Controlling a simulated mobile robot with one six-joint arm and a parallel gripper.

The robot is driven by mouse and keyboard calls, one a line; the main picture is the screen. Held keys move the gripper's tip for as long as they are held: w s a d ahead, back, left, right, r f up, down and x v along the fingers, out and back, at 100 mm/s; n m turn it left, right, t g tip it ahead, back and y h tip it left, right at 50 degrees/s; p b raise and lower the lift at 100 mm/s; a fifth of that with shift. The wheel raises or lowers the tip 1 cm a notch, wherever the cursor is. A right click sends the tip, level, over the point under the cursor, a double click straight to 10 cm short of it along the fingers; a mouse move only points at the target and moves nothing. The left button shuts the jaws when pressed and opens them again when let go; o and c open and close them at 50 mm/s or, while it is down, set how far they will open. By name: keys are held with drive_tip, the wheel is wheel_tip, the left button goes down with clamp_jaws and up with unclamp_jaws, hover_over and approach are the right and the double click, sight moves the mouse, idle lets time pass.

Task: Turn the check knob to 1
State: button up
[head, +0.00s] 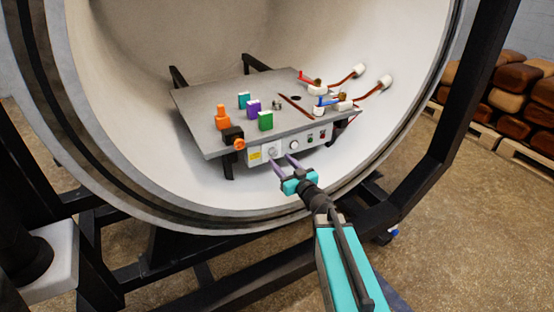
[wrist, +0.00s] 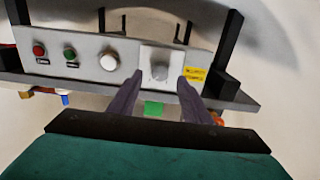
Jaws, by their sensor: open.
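The grey knob (wrist: 160,70), which I take to be the check knob, sits on a pale square plate on the front panel of the grey table. It also shows in the head view (head: 272,152), just right of a yellow label. Its markings are too small to read, so I cannot tell its setting. My gripper (head: 282,161) is open in front of the panel. In the wrist view, the two purple fingers of my gripper (wrist: 160,80) stand on either side of the knob's plate, pointing at it, with nothing between them. Whether the tips touch the panel is unclear.
A white round knob (wrist: 109,62), a green button (wrist: 70,54) and a red button (wrist: 38,51) share the panel. Coloured blocks, including a green block (head: 265,121) and an orange piece (head: 222,118), stand on the tabletop (head: 205,97). The round furnace rim (head: 345,195) surrounds the table.

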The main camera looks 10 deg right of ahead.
sight(275, 155)
drive_tip(key=shift+x, duration=1.85)
drive_tip(key=c, duration=1)
